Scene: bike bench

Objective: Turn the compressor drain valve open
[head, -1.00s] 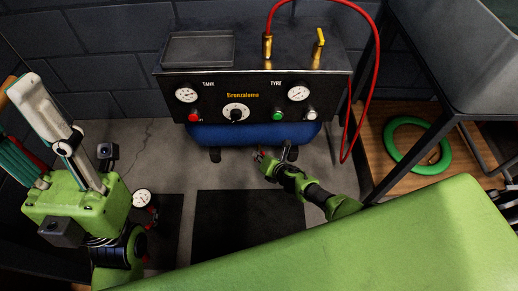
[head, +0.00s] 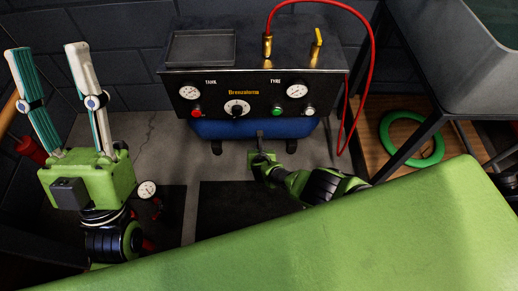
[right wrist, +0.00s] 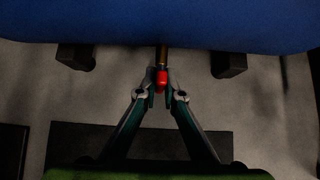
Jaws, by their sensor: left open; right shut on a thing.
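The compressor's blue tank (head: 250,129) hangs under the black panel in the head view, and it fills the top of the right wrist view (right wrist: 160,22). A brass drain stem (right wrist: 162,56) comes down from the tank's underside and ends in a red handle (right wrist: 161,80). My right gripper (right wrist: 162,98) is shut on the red handle, one finger on each side, below the tank. In the head view the right gripper (head: 259,156) hides the handle. My left gripper (head: 46,52) is open and empty at the far left, fingers upward, well away from the compressor.
The compressor panel (head: 240,90) carries gauges and knobs above the tank. A red hose (head: 372,60) loops down its right side. A green bench surface (head: 330,240) spans the foreground, close to my right arm. Tank feet (right wrist: 228,65) stand either side of the valve.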

